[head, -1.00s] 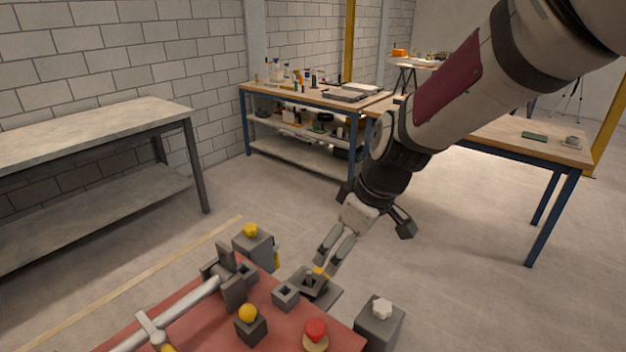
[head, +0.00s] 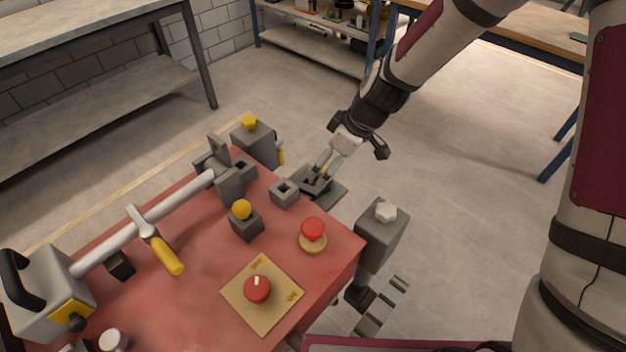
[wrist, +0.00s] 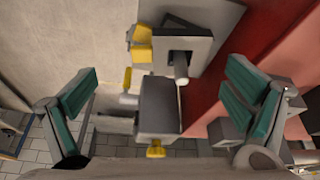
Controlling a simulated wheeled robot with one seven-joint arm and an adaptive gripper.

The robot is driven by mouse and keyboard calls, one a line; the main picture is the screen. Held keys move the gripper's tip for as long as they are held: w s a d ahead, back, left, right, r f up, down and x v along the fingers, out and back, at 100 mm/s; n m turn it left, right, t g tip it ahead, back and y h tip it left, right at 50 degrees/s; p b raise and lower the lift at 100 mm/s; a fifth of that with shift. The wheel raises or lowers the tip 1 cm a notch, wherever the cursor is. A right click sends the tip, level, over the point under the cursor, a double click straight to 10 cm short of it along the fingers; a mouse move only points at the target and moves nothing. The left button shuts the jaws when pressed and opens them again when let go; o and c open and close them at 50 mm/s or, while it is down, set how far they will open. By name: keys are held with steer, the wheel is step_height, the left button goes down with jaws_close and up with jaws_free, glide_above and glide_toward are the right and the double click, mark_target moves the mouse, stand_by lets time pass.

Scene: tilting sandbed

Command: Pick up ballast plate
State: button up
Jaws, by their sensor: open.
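A dark grey plate-like piece (head: 328,192) with a short post sits at the far corner of the red table; I take it to be the ballast plate, though no label shows. In the wrist view a grey square plate (wrist: 200,45) with a round post and a yellow part (wrist: 140,45) at its side appears ahead of the fingers. Contact cannot be told.
The red table (head: 200,290) carries a red button (head: 312,230), a yellow knob (head: 241,210), a red dial (head: 257,288) and a silver bar (head: 175,208) with a yellow handle. A grey post (head: 382,238) stands at its right edge. Open floor lies beyond, right of the arm.

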mark_target(319, 177)
steer(key=shift+s+a+x, duration=0.1)
steer(key=shift+a+x, duration=0.05)
steer(key=shift+x, duration=1.2)
steer(key=shift+s+a+x, duration=0.1)
steer(key=shift+a+x, duration=0.05)
steer(key=shift+x, duration=1.15)
steer(key=shift+c, duration=0.6)
steer(key=shift+r, duration=0.1)
steer(key=c, duration=1)
